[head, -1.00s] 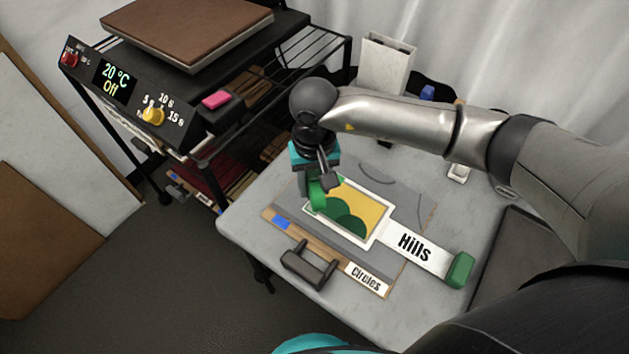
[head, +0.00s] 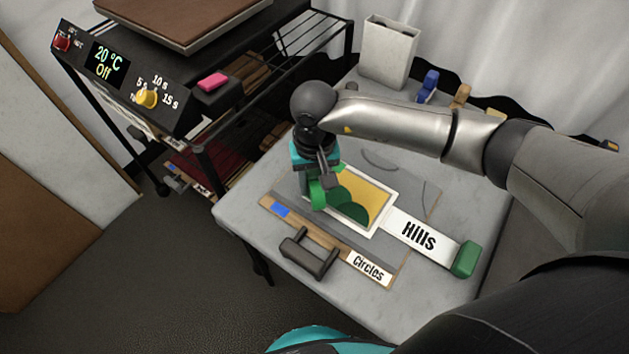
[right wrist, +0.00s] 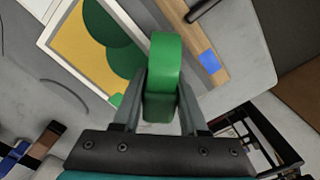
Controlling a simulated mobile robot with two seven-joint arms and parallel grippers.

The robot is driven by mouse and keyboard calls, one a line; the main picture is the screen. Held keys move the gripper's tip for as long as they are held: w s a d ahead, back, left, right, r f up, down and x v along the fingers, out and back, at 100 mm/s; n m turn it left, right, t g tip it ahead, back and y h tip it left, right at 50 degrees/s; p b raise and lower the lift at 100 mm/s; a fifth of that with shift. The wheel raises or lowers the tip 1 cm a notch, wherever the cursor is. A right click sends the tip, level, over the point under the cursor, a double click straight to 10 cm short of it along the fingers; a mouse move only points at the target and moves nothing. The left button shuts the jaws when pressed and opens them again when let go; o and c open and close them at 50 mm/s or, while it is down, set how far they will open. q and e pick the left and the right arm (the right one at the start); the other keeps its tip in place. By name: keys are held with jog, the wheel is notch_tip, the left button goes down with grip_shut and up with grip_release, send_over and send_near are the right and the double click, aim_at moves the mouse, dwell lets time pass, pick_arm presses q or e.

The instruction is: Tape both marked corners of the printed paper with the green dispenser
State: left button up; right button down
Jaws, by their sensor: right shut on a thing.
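The printed paper (head: 378,190) lies on the grey board, with a yellow field, green hills and a white border. My right gripper (head: 316,183) is shut on the green dispenser (head: 317,196), at the paper's left end in the head view. The dispenser also shows between the fingers in the right wrist view (right wrist: 164,70), over the paper's edge beside the wooden strip. The gripper and dispenser hide that end of the paper, so I cannot tell whether the dispenser touches it. My left gripper is not in view.
A dark handle (head: 310,255) and a green block (head: 465,259) are nearby. Blue (head: 428,86) and tan (head: 460,96) dispensers stand behind my arm. A black rack (head: 200,120) stands left.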

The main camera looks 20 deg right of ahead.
aim_at(314, 175)
jog(key=shift+f+b, duration=0.65)
jog(key=shift+b, duration=0.15)
dwell(1.9)
jog(key=shift+r, duration=0.15)
jog(key=shift+r+p, duration=2.1)
jog(key=shift+r, duration=1.35)
